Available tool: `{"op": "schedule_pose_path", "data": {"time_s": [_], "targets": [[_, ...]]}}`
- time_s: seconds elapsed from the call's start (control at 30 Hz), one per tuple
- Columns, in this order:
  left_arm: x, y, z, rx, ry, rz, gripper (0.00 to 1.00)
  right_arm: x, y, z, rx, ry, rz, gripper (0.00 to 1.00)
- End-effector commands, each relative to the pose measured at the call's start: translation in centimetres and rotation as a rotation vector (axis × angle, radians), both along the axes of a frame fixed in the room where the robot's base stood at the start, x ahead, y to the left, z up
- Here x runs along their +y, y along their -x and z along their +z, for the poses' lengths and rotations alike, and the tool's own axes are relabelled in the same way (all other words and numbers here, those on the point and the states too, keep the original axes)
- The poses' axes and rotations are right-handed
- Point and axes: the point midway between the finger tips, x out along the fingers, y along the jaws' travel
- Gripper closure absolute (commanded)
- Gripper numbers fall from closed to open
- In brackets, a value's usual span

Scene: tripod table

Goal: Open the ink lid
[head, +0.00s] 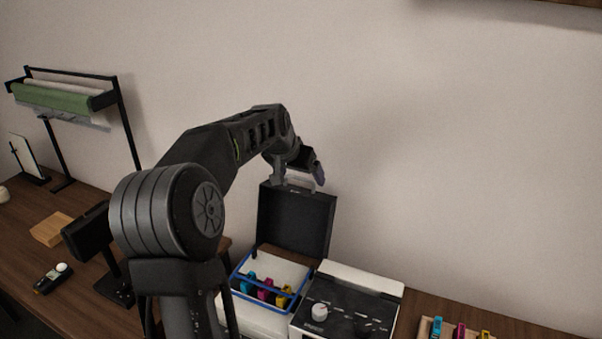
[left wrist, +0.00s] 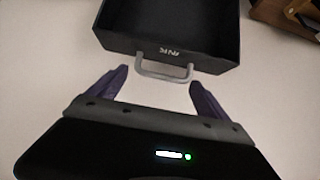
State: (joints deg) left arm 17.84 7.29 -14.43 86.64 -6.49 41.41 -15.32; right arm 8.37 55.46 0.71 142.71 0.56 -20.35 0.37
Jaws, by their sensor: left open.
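The ink lid (head: 296,222) is a black panel that stands upright at the back of the printer, raised above the ink bay. In the left wrist view the lid (left wrist: 170,22) shows its "INK" label and a grey handle (left wrist: 164,72). My left gripper (head: 298,172) is at the lid's top edge. In the left wrist view my left gripper (left wrist: 158,88) is open, with one purple finger on each side of the handle and apart from it. The blue-rimmed ink bay (head: 236,275) below holds cyan, magenta and yellow cartridges (head: 265,290). My right gripper is not in view.
The printer's control panel (head: 345,312) with a white knob is right of the bay. A wooden holder (head: 424,326) with coloured cartridges stands at the right. A fabric rack (head: 60,98) and a wooden block (head: 51,229) are at the left. The wall is close behind.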

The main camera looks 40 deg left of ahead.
Motion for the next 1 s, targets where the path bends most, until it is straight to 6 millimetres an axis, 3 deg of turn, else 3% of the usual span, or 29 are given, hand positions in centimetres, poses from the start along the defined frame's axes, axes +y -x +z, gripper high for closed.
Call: {"op": "schedule_pose_path", "data": {"time_s": [0.17, 0.6, 1.0], "targets": [[-0.2, 0.5, 0.8, -0.002, -0.001, -0.001, 0.11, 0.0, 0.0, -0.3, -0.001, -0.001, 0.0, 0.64], [-1.4, 3.9, 6.0, -0.004, -0.001, -0.001, 0.11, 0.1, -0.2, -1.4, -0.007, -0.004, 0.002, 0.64], [-1.5, 4.2, 6.4, -0.002, 0.0, -0.001, 0.11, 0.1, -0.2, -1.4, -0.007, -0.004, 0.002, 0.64]]}}
